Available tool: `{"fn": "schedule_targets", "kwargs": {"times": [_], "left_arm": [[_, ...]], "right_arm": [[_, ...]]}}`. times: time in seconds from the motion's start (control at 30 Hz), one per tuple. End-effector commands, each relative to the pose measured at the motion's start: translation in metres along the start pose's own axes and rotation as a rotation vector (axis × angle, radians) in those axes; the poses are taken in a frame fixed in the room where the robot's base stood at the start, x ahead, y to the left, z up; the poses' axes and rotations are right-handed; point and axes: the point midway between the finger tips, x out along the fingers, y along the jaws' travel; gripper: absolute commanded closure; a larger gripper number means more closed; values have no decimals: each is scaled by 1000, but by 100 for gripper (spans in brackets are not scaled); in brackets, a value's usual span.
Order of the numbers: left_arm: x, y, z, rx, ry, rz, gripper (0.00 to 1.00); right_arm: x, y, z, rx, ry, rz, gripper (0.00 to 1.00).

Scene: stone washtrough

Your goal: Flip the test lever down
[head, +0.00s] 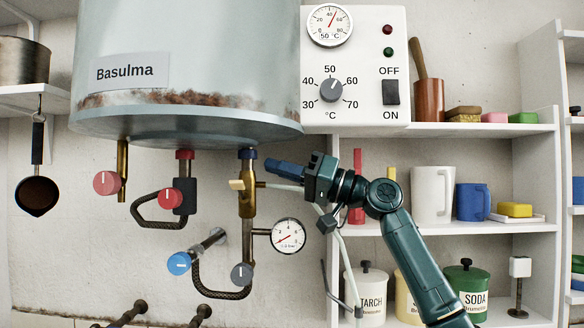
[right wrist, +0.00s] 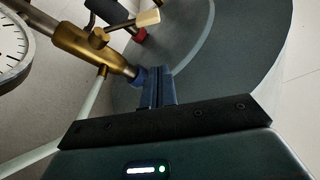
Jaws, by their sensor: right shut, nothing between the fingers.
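The test lever (head: 237,184) is a small pale tab on the brass safety valve (head: 247,203) under the boiler. It sticks out to the left, about level. In the right wrist view the same pale lever (right wrist: 147,18) sits on a thin brass stem beyond the valve body (right wrist: 88,48). My right gripper (head: 270,165) is shut and empty. Its blue fingers point left, just right of the valve's blue collar (head: 247,154). In the wrist view the fingertips (right wrist: 157,75) are close beside that collar; I cannot tell whether they touch. The lever is apart from the fingers. My left gripper is out of view.
The boiler (head: 185,70) hangs just above the fingers. A pressure gauge (head: 288,236) sits right of the valve, below my gripper. Red knobs (head: 107,183) and a blue knob (head: 178,263) are to the left. A shelf (head: 480,228) with mugs and tins stands right.

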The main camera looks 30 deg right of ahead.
Motion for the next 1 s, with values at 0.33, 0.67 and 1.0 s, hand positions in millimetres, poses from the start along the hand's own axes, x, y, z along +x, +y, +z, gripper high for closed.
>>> {"fn": "schedule_targets", "kwargs": {"times": [0.33, 0.67, 1.0], "left_arm": [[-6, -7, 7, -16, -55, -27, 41], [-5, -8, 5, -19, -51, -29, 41], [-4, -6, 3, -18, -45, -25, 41]], "right_arm": [[46, 2, 18, -2, -3, 5, 100], [38, 1, 38, -1, 1, 2, 100], [38, 1, 38, -3, 1, 1, 100]]}}
